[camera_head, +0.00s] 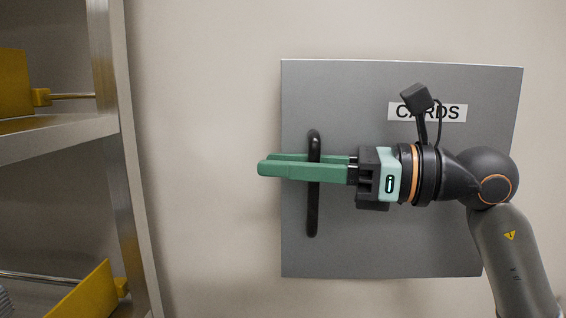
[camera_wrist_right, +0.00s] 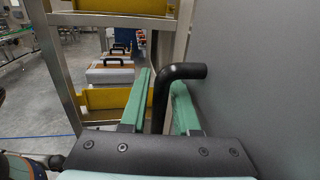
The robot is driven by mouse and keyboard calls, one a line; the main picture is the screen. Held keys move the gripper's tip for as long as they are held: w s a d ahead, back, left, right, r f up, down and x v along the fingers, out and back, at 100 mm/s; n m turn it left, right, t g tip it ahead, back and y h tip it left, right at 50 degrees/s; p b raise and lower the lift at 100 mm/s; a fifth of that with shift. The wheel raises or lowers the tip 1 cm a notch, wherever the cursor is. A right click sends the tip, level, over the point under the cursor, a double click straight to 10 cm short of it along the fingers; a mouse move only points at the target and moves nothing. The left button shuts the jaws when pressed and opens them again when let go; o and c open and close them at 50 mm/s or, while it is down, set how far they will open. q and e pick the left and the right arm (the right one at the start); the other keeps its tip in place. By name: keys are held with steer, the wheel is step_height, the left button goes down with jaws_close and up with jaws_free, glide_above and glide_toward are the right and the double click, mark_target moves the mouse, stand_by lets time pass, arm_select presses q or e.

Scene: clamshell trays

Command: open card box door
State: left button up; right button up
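The grey card box (camera_head: 400,240), labelled CARDS, is on the wall in the head view. Its front shows no clear opening. A black upright bar handle (camera_head: 312,215) is near its left edge. My right gripper (camera_head: 265,167) comes in from the right with green fingers level across the handle. In the right wrist view, the handle (camera_wrist_right: 162,95) passes between the two fingers of the right gripper (camera_wrist_right: 160,80), which are close around it. One finger is between the handle and the grey door (camera_wrist_right: 250,60). My left gripper is not in view.
A metal shelf rack (camera_head: 60,140) with yellow panels (camera_head: 85,298) stands at the left. Bare wall (camera_head: 205,150) lies between rack and box.

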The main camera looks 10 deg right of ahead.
jaws_close()
stand_by(1.4)
